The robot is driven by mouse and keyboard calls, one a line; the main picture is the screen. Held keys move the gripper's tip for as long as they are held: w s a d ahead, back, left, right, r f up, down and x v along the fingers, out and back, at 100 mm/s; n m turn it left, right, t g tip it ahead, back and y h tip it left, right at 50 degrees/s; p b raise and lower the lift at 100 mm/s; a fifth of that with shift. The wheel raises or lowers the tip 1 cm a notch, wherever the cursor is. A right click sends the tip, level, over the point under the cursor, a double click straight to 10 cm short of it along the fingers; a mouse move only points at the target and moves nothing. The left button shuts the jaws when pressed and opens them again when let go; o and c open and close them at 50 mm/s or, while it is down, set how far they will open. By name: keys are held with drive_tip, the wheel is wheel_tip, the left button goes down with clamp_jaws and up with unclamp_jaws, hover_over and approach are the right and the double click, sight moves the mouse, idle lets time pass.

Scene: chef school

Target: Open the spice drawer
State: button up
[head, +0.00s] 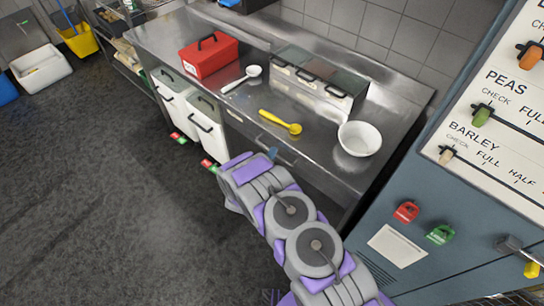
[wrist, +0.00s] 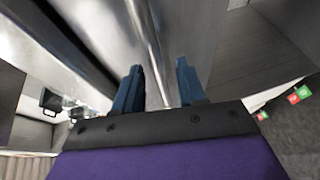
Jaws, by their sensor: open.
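Drawers are set under the front edge of the steel counter. One drawer front (head: 284,158) with a bar handle is right by my gripper (head: 273,153); another handle (head: 235,116) shows further left. No label tells which is the spice drawer. Both drawers look shut. In the wrist view my gripper (wrist: 158,88) is open, its two blue fingers apart. A bright metal strip (wrist: 146,35) runs between the fingers; I cannot tell whether it is the handle or an edge, or whether the fingers touch it.
The steel counter (head: 315,150) carries a red box (head: 208,57), a white ladle (head: 243,78), a yellow spoon (head: 281,122), a lidded container rack (head: 310,82) and a white bowl (head: 359,139). White bins (head: 205,125) stand below left. A blue dispenser cabinet (head: 425,205) stands right. Floor at left is clear.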

drive_tip(key=shift+w+f, duration=0.1)
drive_tip(key=shift+w, duration=0.25)
drive_tip(key=shift+c, duration=0.2)
clamp_jaws()
